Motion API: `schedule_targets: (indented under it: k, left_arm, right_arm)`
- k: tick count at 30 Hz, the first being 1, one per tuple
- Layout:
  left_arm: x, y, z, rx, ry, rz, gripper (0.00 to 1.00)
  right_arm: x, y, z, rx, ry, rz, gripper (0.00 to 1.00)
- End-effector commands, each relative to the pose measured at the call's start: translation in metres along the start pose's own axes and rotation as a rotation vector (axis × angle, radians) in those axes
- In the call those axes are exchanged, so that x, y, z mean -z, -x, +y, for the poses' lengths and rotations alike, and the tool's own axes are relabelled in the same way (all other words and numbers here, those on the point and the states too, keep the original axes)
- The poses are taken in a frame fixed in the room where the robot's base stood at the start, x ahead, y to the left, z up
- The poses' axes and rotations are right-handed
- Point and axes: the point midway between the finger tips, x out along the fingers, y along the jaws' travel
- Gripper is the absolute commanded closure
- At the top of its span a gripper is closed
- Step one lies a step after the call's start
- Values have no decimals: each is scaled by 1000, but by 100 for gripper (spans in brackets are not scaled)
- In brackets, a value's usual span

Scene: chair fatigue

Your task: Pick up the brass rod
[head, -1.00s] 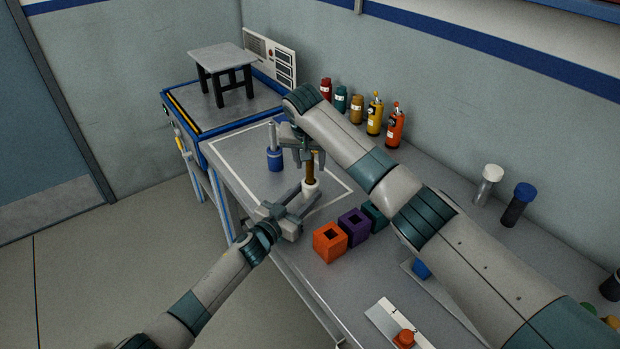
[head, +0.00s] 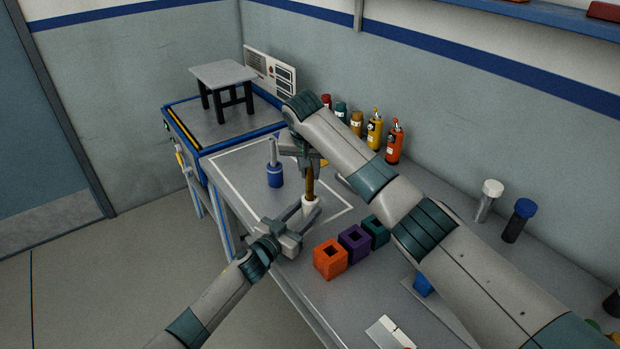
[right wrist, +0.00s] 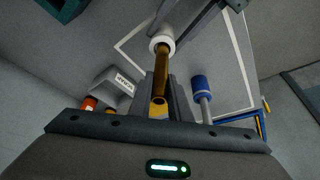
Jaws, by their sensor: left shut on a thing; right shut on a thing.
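The brass rod (head: 310,184) stands upright in the head view, its lower end hidden in a white cylindrical holder (head: 311,206). My right gripper (head: 309,167) is above and shut on the rod's upper part. My left gripper (head: 304,214) reaches in from the lower left and is shut on the white holder. In the right wrist view the brass rod (right wrist: 161,72) runs from between my right fingers to the white holder (right wrist: 162,38). How far the rod sits inside the holder is hidden.
A blue holder (head: 275,177) with a grey rod stands just left. Orange (head: 330,259), purple (head: 354,243) and teal (head: 375,231) blocks stand to the right. Several bottles line the wall. A small stool (head: 224,82) stands on the machine at the back.

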Motion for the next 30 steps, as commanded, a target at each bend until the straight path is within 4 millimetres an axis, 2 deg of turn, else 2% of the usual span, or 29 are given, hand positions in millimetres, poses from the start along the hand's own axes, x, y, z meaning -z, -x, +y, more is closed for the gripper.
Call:
schedule_targets:
  k: [6, 12, 18, 30]
  left_arm:
    - [-1, 0, 0, 1, 0, -2, 84]
    - [-1, 0, 0, 1, 0, -2, 84]
    - [-1, 0, 0, 1, 0, -2, 84]
    - [-1, 0, 0, 0, 0, -2, 84]
  right_arm:
    - [16, 36, -1, 3, -1, 4, 100]
    - [25, 61, -1, 2, 0, 2, 100]
    - [29, 70, 0, 1, 0, 1, 100]
    - [29, 70, 0, 0, 0, 1, 100]
